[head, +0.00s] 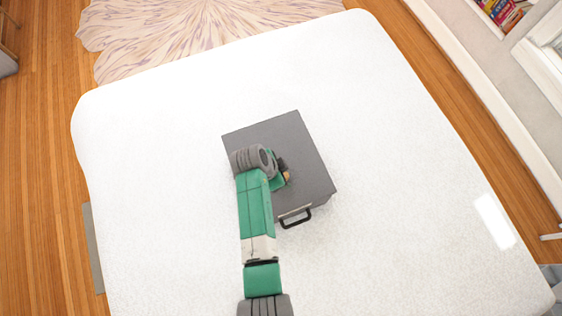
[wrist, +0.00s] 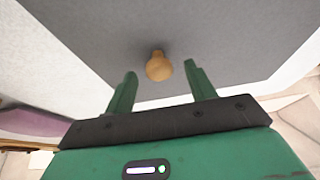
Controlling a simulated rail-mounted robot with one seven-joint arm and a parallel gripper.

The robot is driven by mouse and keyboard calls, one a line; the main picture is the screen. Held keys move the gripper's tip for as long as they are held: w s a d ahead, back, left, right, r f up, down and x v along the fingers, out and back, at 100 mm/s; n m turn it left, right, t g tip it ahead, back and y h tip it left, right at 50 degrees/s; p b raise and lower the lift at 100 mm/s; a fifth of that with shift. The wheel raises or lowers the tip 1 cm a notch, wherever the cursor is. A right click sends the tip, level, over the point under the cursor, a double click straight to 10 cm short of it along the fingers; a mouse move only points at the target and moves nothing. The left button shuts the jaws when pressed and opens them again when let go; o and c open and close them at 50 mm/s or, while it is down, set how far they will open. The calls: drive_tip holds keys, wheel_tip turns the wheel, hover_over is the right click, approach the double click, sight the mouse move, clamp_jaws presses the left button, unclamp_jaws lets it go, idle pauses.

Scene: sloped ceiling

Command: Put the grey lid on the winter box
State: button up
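The grey lid (head: 302,150) is a flat dark square lying over the box (head: 323,201) in the middle of the white table. The lid covers the box's top; only a little of its side and a dark handle (head: 296,218) show. I cannot tell whether the lid is fully seated. No winter label is visible. A round wooden knob (wrist: 159,66) stands on the lid, and a bit of it shows in the head view (head: 287,177). My gripper (head: 283,171) is above the lid at the knob. In the wrist view, its green fingers (wrist: 160,72) are apart, with the knob between their tips, apparently untouched.
The white table (head: 400,130) is clear all around the box. A patterned rug (head: 190,30) lies on the wooden floor beyond. A shelf with books (head: 503,12) stands at the upper right, off the table.

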drive_tip(key=v, duration=0.7)
drive_tip(key=shift+a+r+p, duration=0.15)
drive_tip(key=shift+r+p, duration=0.2)
drive_tip(key=shift+r, duration=0.1)
drive_tip(key=w+r+n+t+y+p, duration=0.1)
drive_tip(key=w+r+n+t+p, duration=0.3)
drive_tip(key=r, duration=0.6)
drive_tip(key=w+r+m+t+y+b, duration=0.1)
drive_tip(key=w+r+t, duration=0.1)
drive_tip(key=w+r, duration=0.65)
wheel_tip(320, 180, up, 25)
drive_tip(key=s+n+t+y+p, duration=0.1)
drive_tip(key=n+t+p, duration=0.25)
drive_tip(key=t, duration=0.35)
drive_tip(key=s+d+r+n+t+p, duration=0.1)
drive_tip(key=s+r+n+t, duration=0.1)
drive_tip(key=s+r, duration=0.4)
drive_tip(key=s+r+n+t+y+p, duration=0.1)
drive_tip(key=s+r+t, duration=0.3)
drive_tip(key=r, duration=1.2)
drive_tip(key=s+d+r+n+t+p, duration=0.1)
drive_tip(key=s+r+n+t, duration=0.3)
drive_tip(key=s+r, duration=0.4)
wheel_tip(320, 180, up, 3)
drive_tip(key=shift+d, duration=0.35)
drive_tip(key=shift+w, duration=0.1)
